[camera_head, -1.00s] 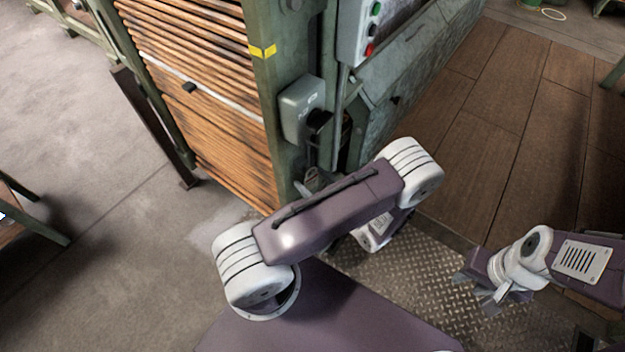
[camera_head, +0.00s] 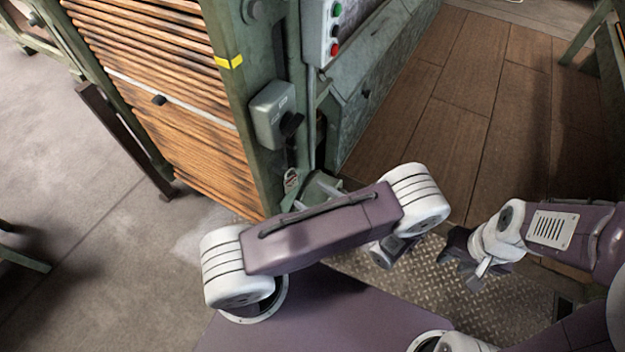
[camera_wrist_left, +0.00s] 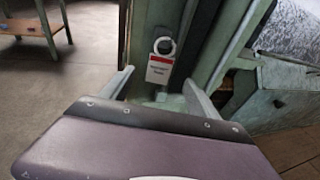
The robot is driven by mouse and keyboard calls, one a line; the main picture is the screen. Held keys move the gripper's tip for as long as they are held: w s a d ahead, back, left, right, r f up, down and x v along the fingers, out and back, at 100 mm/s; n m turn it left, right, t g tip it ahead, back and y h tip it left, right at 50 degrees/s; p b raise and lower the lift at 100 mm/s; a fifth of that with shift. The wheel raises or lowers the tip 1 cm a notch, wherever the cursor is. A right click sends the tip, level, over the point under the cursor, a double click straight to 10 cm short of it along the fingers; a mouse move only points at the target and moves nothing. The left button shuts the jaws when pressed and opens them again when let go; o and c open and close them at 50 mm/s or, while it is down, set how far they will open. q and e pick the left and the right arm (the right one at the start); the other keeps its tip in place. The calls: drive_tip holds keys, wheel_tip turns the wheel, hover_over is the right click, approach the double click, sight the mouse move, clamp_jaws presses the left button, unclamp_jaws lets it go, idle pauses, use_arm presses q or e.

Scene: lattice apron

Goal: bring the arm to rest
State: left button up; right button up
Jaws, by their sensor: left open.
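My left arm crosses the middle of the head view, its upper link in front of the machine's corner post. My left gripper (camera_head: 318,197) is partly hidden behind this link; its fingers point toward the post. In the left wrist view the left gripper (camera_wrist_left: 159,77) has its two fingers spread, with nothing between them. Beyond the fingers a padlock with a red and white tag (camera_wrist_left: 160,68) hangs on the green machine.
The green machine frame (camera_head: 232,105) with its stack of wooden slats (camera_head: 170,75) stands close ahead. A control box with coloured buttons (camera_head: 322,30) is above. Bare concrete floor (camera_head: 90,240) lies left, wooden flooring (camera_head: 480,100) right. A table (camera_wrist_left: 38,25) stands far off.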

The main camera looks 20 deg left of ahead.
use_arm(q)
drive_tip(key=s+a+r+n+g+h, duration=0.2)
drive_tip(key=s+r+n+g+h, duration=0.1)
drive_tip(key=s+n+g+h, duration=0.75)
drive_tip(key=w+d+r+n+t+h+p, duration=0.1)
drive_tip(key=r+n+p, duration=0.4)
drive_tip(key=r+p, duration=0.5)
drive_tip(key=w+d+r+n+t+h+p, duration=0.1)
drive_tip(key=w+r+n+t+h+p, duration=0.2)
drive_tip(key=r+p, duration=0.8)
wheel_tip(320, 180, up, 6)
drive_tip(key=w+n+t, duration=0.1)
drive_tip(key=n+t, duration=0.1)
drive_tip(key=n, duration=0.1)
drive_tip(key=shift+d+f+h+p, duration=0.15)
drive_tip(key=shift+d+h+p, duration=0.15)
drive_tip(key=shift+d+h, duration=0.1)
drive_tip(key=shift+s+n+t, duration=0.1)
drive_tip(key=shift+n+t, duration=0.15)
drive_tip(key=shift+n, duration=0.1)
